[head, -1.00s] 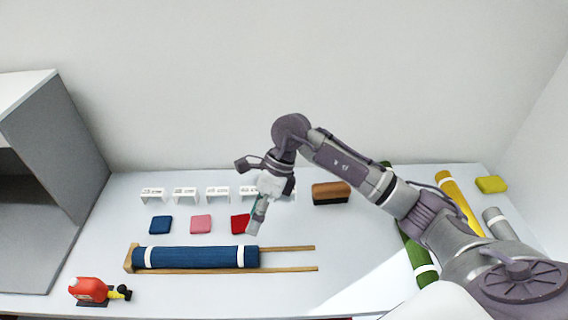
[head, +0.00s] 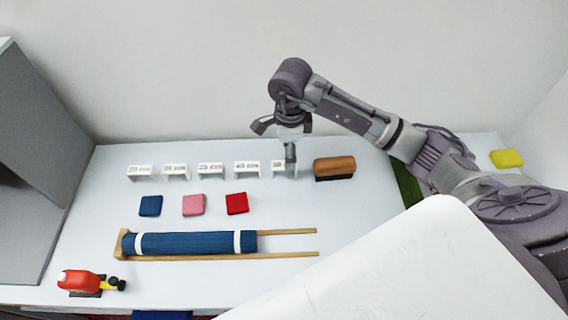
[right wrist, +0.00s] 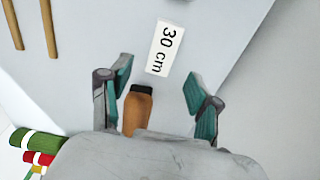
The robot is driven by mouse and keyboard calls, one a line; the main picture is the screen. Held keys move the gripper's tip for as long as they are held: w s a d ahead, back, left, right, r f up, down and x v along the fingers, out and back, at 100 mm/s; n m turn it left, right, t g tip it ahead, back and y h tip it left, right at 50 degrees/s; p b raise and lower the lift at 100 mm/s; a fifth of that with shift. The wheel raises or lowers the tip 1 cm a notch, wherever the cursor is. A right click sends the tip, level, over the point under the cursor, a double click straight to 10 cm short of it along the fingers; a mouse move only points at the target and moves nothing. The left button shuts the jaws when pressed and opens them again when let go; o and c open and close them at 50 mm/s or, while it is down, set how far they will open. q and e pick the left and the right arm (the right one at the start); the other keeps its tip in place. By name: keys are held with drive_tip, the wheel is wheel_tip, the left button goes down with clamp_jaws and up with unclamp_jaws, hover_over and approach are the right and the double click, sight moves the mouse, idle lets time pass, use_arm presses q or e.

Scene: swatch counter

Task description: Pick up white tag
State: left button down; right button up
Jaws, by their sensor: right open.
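Several white tags stand in a row along the back of the counter, among them a far-left one (head: 139,173) and a far-right one (head: 278,168). My right gripper (head: 290,158) points down at the far-right tag and partly hides it. In the right wrist view, a white tag reading "30 cm" (right wrist: 165,47) lies just beyond the fingertips of my right gripper (right wrist: 159,71). The fingers are apart, with nothing held between them. My left gripper is not in view.
A brown brush-like block (head: 334,168) sits close right of the gripper. Blue (head: 150,206), pink (head: 193,205) and red (head: 237,204) swatches lie in front of the tags. A blue roll (head: 190,243) lies on a wooden rack (head: 290,254). A red bottle-like object (head: 77,281) is front left.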

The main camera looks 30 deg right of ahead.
sight(284, 164)
drive_tip(key=shift+a+f+p, duration=0.2)
drive_tip(key=shift+f+p, duration=0.15)
drive_tip(key=shift+f, duration=0.2)
drive_tip(key=f, duration=0.1)
drive_tip(key=f+p, duration=0.1)
drive_tip(key=a+f, duration=0.1)
drive_tip(key=shift+w+f, duration=0.25)
drive_tip(key=shift+d+f, duration=0.1)
drive_tip(key=shift+f, duration=0.35)
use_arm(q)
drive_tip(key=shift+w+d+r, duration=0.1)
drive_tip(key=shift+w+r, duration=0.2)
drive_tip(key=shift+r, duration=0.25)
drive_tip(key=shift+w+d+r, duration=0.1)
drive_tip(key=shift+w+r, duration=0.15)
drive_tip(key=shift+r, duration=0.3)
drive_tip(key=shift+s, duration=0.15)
use_arm(e)
drive_tip(key=c, duration=1)
